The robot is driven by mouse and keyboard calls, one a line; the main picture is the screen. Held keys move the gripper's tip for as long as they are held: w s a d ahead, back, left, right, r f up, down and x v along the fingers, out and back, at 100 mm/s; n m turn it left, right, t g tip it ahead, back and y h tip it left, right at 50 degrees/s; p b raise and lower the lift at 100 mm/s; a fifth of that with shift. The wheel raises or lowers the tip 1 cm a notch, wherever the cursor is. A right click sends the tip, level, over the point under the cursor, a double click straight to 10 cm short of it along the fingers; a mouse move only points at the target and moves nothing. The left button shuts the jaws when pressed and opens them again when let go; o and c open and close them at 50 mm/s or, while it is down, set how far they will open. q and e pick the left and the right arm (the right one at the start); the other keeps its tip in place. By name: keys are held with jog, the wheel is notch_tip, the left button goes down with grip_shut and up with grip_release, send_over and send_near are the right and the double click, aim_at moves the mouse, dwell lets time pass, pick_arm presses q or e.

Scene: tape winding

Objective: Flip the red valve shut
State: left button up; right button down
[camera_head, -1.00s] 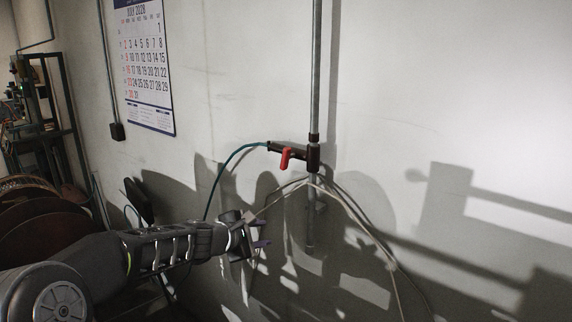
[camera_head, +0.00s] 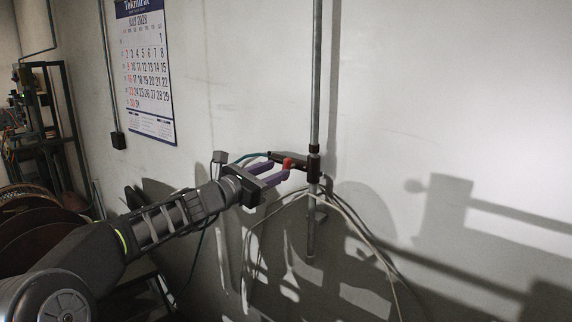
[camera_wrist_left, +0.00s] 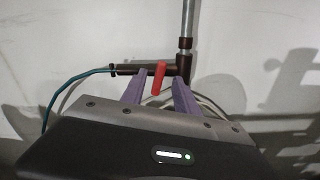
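The red valve handle (camera_head: 287,163) sits on a dark pipe fitting (camera_head: 312,165) on the wall pipe. It also shows in the left wrist view (camera_wrist_left: 158,78), where it hangs tilted, its lower end toward the left. My left gripper (camera_head: 277,169) is open at the valve, its purple fingers reaching toward it. In the left wrist view the handle stands between the two fingertips, with a gap visible on both sides. In the head view the fingers hide the lower part of the handle. My right gripper is not in view.
A grey vertical pipe (camera_head: 317,75) runs up the wall from the fitting. A teal hose (camera_wrist_left: 62,92) joins the fitting's left end, and pale cables (camera_head: 362,232) hang below. A calendar (camera_head: 146,75) hangs at left. The wall to the right is clear.

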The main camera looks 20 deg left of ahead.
aim_at(284, 166)
pick_arm(q)
jog(key=p+x, duration=0.1)
jog(key=x, duration=0.4)
jog(key=shift+w, duration=0.1)
grip_shut()
dwell(0.5)
